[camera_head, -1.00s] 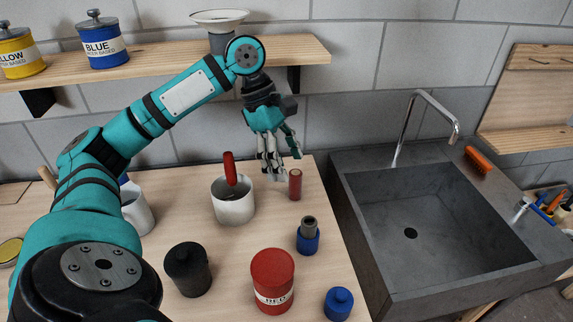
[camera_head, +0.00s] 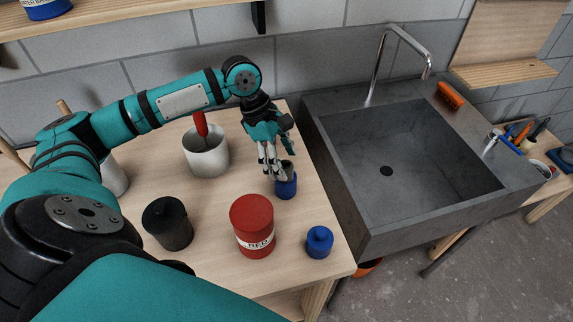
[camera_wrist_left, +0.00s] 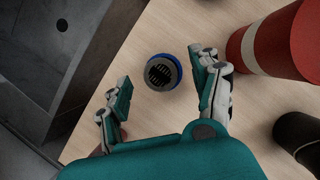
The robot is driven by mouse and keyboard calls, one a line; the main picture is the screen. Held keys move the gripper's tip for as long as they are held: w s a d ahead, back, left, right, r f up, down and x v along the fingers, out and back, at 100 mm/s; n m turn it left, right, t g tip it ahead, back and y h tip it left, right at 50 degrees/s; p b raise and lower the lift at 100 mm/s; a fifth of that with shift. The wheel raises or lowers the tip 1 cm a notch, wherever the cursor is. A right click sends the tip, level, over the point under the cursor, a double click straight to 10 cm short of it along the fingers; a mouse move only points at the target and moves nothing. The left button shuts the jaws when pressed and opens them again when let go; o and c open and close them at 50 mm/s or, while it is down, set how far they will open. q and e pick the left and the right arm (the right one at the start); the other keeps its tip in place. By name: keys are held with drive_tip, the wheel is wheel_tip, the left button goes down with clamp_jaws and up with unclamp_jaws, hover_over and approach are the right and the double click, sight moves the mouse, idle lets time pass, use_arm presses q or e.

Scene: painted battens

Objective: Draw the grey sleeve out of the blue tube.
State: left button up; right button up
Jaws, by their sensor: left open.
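The blue tube (camera_head: 287,188) stands upright on the bench near its right edge, with the grey sleeve (camera_head: 289,166) sticking out of its top. In the left wrist view the grey sleeve (camera_wrist_left: 151,72) shows from above as a ring with a dark ribbed inside, and the blue tube (camera_wrist_left: 176,66) shows as a rim around it. My left gripper (camera_head: 273,173) is open, just above and partly in front of the sleeve. In the wrist view its fingers (camera_wrist_left: 164,72) are spread to either side of the sleeve, with gaps. My right gripper is not in view.
A red can (camera_head: 252,226), a blue lidded jar (camera_head: 319,242) and a black jar (camera_head: 168,223) stand nearer on the bench. A white pot (camera_head: 206,155) with a red handle stands left of the gripper. The grey sink (camera_head: 340,190) lies to the right.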

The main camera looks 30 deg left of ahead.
use_arm(q)
drive_tip(key=shift+x, duration=1.4)
drive_tip(key=shift+c, duration=1.2)
drive_tip(key=c, duration=1)
drive_tip(key=shift+r+p, duration=0.9)
drive_tip(key=shift+p, duration=0.4)
drive_tip(key=shift+r+p, duration=1.8)
drive_tip(key=shift+p, duration=0.85)
drive_tip(key=shift+r+p, duration=1.25)
drive_tip(key=shift+p, duration=0.6)
